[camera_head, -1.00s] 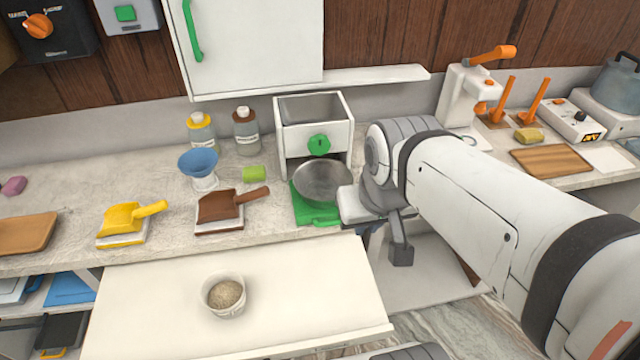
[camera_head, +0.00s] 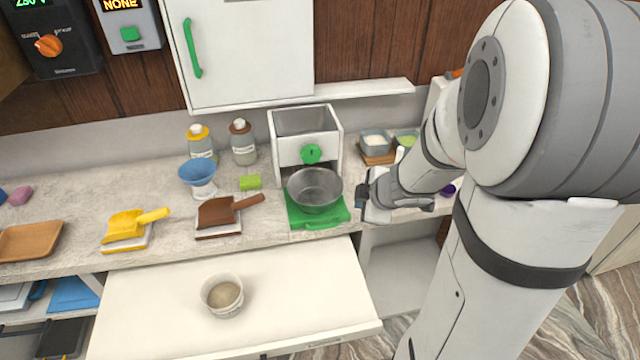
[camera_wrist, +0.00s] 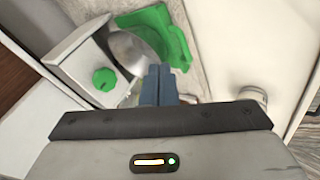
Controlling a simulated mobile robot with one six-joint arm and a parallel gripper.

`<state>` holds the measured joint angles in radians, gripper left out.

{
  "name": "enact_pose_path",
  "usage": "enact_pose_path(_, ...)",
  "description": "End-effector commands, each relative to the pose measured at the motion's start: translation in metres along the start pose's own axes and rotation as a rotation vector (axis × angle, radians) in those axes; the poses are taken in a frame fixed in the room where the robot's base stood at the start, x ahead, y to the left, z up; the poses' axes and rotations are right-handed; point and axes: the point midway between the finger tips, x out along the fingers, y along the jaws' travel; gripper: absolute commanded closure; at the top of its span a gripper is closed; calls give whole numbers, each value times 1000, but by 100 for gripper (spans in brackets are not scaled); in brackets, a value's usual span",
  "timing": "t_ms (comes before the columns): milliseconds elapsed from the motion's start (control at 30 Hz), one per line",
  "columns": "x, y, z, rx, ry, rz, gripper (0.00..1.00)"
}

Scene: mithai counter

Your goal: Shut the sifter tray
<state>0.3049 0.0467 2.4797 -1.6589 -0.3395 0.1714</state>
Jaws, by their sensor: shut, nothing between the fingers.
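The sifter is a white box (camera_head: 286,155) with a green knob (camera_head: 311,153), standing on the counter. Its green tray (camera_head: 335,213) sticks out at the front, with a handle at its near edge. A metal bowl (camera_head: 314,190) sits on the tray. My gripper (camera_head: 363,196) is just right of the tray and bowl, low near the counter. In the wrist view the gripper's blue-grey fingers (camera_wrist: 158,84) are together and empty, and overlap the bowl (camera_wrist: 130,55) and tray (camera_wrist: 160,32). I cannot tell whether they touch the tray.
A pulled-out white drawer or shelf (camera_head: 150,310) holding a cup (camera_head: 222,296) lies below the counter front. A brown scoop (camera_head: 216,212), yellow scoop (camera_head: 125,226) and blue funnel (camera_head: 198,174) stand left of the sifter. Small bowls (camera_head: 375,140) sit behind my arm.

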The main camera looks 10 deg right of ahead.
Motion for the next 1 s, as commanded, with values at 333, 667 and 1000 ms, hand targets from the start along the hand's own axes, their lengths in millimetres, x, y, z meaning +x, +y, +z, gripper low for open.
enact_pose_path(333,16,-53,-6,-135,162,-227,100)
enact_pose_path(667,72,-68,-11,-134,160,-228,100)
enact_pose_path(1000,124,-59,-21,-132,158,-223,100)
